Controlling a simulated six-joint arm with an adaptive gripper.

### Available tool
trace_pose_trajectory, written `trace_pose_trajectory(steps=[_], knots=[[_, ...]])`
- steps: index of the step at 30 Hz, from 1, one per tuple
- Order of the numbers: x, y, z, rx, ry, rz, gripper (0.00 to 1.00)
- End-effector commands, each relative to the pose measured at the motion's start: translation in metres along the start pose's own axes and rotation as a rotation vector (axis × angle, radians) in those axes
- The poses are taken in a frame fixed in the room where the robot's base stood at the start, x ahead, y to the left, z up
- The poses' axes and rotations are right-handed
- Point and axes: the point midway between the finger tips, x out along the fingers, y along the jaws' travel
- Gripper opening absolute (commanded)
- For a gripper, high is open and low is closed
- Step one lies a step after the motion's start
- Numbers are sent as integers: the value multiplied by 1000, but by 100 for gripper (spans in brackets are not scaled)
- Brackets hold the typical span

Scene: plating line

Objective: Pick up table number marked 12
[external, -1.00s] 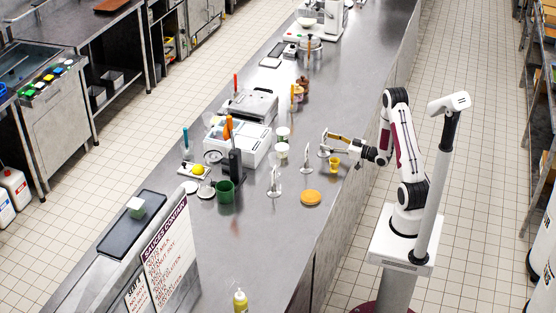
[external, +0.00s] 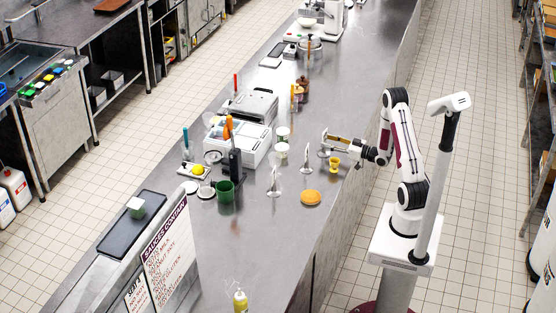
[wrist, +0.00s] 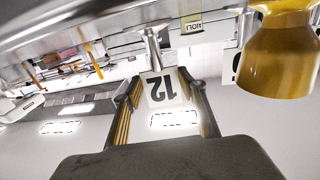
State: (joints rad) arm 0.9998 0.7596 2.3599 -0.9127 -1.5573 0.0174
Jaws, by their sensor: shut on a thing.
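The table number marked 12 (wrist: 163,90) is a white card with black digits on a metal stand (wrist: 152,45). In the wrist view it shows upside down between the two fingers of my gripper (wrist: 162,84). My gripper is shut on this card. In the external view, my gripper (external: 332,143) is low over the counter's right side with the stand (external: 323,152) at its fingertips. Its base appears on the counter. Two similar stands are to the left, one near (external: 306,160) and one farther off (external: 274,181); their faces cannot be read there.
A yellow cup (external: 334,164) stands close beside my gripper; it looms at the upper right of the wrist view (wrist: 278,60). A round orange-brown item (external: 311,198) lies nearer on the counter (external: 262,250).

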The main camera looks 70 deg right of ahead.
Motion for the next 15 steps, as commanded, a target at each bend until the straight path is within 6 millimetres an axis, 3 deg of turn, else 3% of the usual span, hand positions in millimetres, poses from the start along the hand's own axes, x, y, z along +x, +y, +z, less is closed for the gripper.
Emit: trace_pose_trajectory(steps=[15], knots=[[0,0,-28,-2,3,0,2]])
